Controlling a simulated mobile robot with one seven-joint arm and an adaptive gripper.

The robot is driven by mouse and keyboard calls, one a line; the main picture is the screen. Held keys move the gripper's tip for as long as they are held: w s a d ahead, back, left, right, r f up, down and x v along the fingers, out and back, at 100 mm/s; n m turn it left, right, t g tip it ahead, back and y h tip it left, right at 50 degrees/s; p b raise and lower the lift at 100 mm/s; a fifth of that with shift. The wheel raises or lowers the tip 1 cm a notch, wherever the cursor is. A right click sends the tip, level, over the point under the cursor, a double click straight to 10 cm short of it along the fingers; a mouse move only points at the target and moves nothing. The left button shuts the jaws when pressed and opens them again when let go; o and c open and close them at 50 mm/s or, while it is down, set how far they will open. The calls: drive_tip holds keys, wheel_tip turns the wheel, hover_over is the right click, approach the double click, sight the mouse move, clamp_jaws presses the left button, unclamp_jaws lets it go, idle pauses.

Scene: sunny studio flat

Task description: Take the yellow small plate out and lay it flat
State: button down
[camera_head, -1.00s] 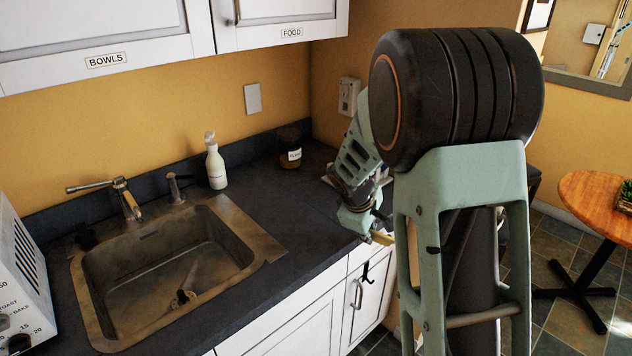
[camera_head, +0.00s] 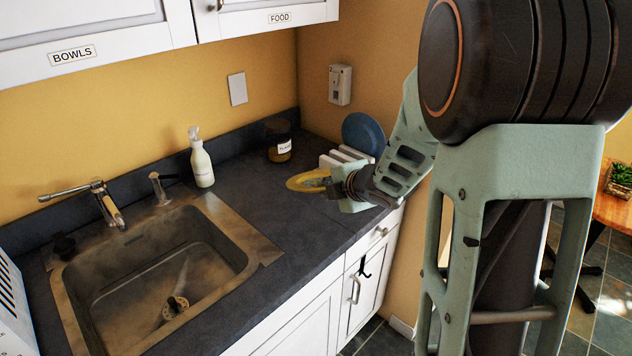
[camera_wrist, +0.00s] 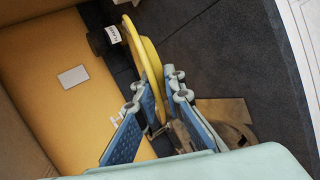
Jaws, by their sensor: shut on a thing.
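The yellow small plate (camera_head: 304,181) is over the dark counter in the head view, just left of the white rack (camera_head: 338,157). In the wrist view the plate (camera_wrist: 146,54) shows nearly edge-on, between the two blue finger pads. My gripper (camera_head: 338,187) is shut on its near right rim; it also shows in the wrist view (camera_wrist: 153,98). The plate is clear of the rack. I cannot tell how high it hangs above the counter. My fingers hide part of the rim.
A blue plate (camera_head: 363,133) stands upright at the rack. A dark labelled jar (camera_head: 278,141) and a white soap bottle (camera_head: 201,160) stand along the back. The sink (camera_head: 228,272) is at left. Bare counter (camera_head: 265,205) lies between sink and plate.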

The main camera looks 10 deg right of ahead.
drive_tip(key=shift+w+a+r+n+y, duration=0.1)
drive_tip(key=shift+a+r+n+y, duration=0.3)
drive_tip(key=shift+a+n+y, duration=0.3)
drive_tip(key=shift+f, duration=0.1)
drive_tip(key=b, duration=1.2)
hover_over(321, 240)
wheel_tip(321, 240, down, 13)
drive_tip(key=shift+w+a, duration=0.1)
drive_tip(key=shift+w, duration=0.05)
drive_tip(key=shift+f+b, duration=0.35)
drive_tip(key=shift+b, duration=0.25)
drive_tip(key=shift+s+f+t+b, duration=0.2)
drive_tip(key=shift+f+t+b, duration=0.45)
drive_tip(key=shift+b, duration=2.5)
drive_tip(key=shift+r, duration=0.1)
drive_tip(key=c, duration=2)
unclamp_jaws()
drive_tip(key=shift+o, duration=0.3)
drive_tip(key=shift+s+f+b, duration=0.1)
drive_tip(key=shift+f+b, duration=0.3)
drive_tip(key=shift+f, duration=0.15)
